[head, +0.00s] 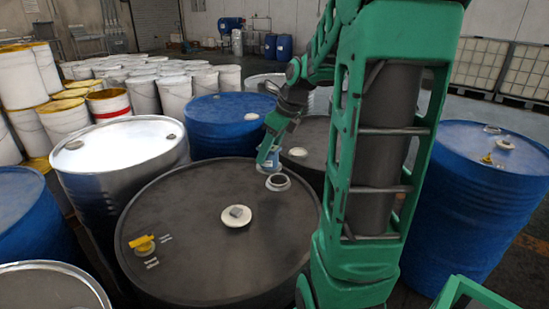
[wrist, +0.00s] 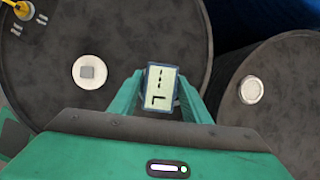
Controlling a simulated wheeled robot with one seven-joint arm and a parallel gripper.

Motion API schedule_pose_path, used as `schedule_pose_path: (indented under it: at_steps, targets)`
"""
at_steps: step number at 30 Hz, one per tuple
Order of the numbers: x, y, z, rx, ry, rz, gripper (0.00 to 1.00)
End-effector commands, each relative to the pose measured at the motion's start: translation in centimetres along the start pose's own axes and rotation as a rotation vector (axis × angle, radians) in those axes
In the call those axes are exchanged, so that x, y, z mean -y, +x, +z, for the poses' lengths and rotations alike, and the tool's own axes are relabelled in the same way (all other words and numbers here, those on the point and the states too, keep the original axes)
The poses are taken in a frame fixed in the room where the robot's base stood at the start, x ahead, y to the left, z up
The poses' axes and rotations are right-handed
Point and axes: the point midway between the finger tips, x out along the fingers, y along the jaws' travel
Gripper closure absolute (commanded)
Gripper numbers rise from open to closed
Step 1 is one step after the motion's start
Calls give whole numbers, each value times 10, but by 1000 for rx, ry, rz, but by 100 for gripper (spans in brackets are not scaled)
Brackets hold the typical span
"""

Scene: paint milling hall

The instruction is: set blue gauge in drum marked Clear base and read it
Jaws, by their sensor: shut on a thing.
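The blue gauge (wrist: 160,88) is between the fingers of my gripper (wrist: 162,98), which is shut on it. Its pale display faces the wrist camera and shows dark dashes and an angular mark. In the head view the gauge (head: 267,160) is at the far edge of a dark drum (head: 190,270), by its open bung ring (head: 278,182). I cannot tell whether its lower end is in the hole. My gripper (head: 270,151) is just above it. No drum marking reads as Clear base; the small pale marks on this lid are illegible.
The dark lid carries a cream cap (head: 237,216) and a yellow tap (head: 142,243). Blue drums (head: 225,115) (head: 480,190), a steel drum (head: 115,150) and another dark drum (head: 312,140) stand close around. White pails (head: 175,92) fill the back left.

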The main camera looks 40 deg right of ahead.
Motion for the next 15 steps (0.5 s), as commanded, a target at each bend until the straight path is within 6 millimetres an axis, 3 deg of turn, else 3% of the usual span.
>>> schedule_pose_path:
  at_steps: [6, 15]
  targets:
    - [-42, -21, 19, 3, -5, -2, 92]
    - [-67, -39, 32, 2, -1, -2, 92]
